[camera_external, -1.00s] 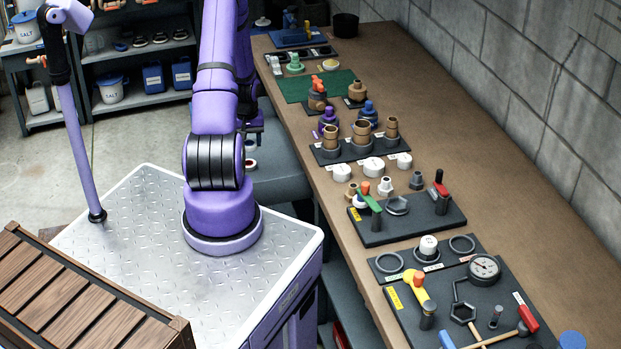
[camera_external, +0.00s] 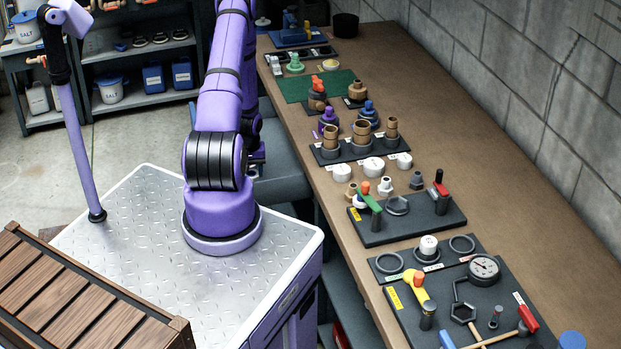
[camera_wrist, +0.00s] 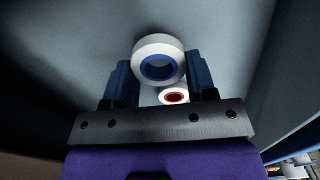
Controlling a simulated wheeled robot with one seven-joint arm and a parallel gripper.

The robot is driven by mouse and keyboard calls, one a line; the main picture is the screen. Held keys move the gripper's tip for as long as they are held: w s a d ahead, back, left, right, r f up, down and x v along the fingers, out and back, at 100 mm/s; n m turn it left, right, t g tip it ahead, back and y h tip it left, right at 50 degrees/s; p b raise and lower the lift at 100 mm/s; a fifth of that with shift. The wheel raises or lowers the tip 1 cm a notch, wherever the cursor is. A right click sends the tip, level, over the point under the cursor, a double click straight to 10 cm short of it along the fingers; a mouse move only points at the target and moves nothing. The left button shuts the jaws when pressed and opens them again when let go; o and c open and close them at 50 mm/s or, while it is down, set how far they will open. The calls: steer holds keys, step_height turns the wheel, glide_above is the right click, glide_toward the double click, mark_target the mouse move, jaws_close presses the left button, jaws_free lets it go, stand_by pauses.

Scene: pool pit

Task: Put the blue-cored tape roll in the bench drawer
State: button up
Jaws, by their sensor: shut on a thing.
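In the wrist view, a white tape roll with a blue core (camera_wrist: 160,39) sits between the two fingers of my gripper (camera_wrist: 160,66), which is shut on it. The roll is hidden in the external view behind my arm. There my gripper (camera_external: 257,153) is low, at the open bench drawer (camera_external: 282,188), a grey tray left of the bench. How far the roll is above the drawer floor I cannot tell.
A second white roll with a red core (camera_wrist: 173,96) lies on the grey surface just beyond the held roll. The bench top (camera_external: 480,165) carries several fittings and tool boards. Grey surfaces rise at both sides in the wrist view.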

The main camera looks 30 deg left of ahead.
steer(key=shift+f, duration=1.5)
steer(key=shift+f, duration=0.15)
steer(key=o, duration=0.9)
step_height(320, 180, up, 12)
steer(key=shift+r, duration=0.15)
steer(key=shift+r, duration=0.1)
